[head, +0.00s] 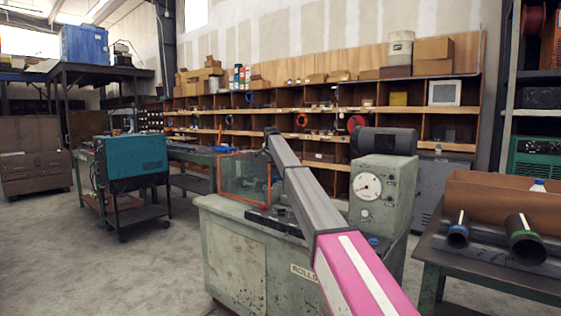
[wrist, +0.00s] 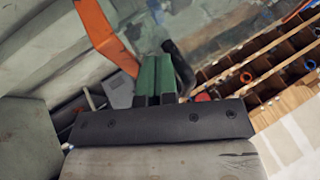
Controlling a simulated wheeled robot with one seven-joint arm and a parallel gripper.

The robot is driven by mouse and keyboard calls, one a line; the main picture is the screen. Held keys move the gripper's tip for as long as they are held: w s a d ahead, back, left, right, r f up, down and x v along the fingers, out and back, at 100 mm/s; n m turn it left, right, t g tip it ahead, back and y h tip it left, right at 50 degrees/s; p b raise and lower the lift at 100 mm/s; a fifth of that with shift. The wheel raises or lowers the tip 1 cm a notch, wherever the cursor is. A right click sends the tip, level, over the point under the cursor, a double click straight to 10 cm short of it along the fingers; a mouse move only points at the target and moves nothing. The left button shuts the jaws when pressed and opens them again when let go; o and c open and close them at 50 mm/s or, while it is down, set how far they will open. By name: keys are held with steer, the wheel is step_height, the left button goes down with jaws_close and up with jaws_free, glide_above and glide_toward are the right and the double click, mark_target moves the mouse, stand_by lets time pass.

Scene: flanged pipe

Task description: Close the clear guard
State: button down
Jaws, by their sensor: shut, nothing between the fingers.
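The clear guard (head: 243,178) is a see-through panel with an orange frame, standing at the left end of the green machine's top in the head view. How far it is swung cannot be told. My arm reaches over the machine toward the guard's far side; my gripper is too small and hidden to make out there. In the wrist view my gripper (wrist: 156,75) has its green-padded fingers together, with nothing between them. An orange strip (wrist: 103,32), seemingly the guard's frame, runs down to just beside the fingers; whether they touch is unclear.
The worn green machine (head: 240,255) carries a round gauge (head: 367,187) and a dark motor (head: 384,141). A table (head: 500,275) with flanged pipes (head: 526,240) stands at the right. A teal unit (head: 136,155) sits on a cart at left. The floor at front left is clear.

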steer(key=shift+w+a, duration=0.45)
steer(key=shift+a, duration=0.15)
steer(key=shift+w+a, duration=0.4)
steer(key=shift+a, duration=0.2)
steer(key=shift+a+r, duration=0.1)
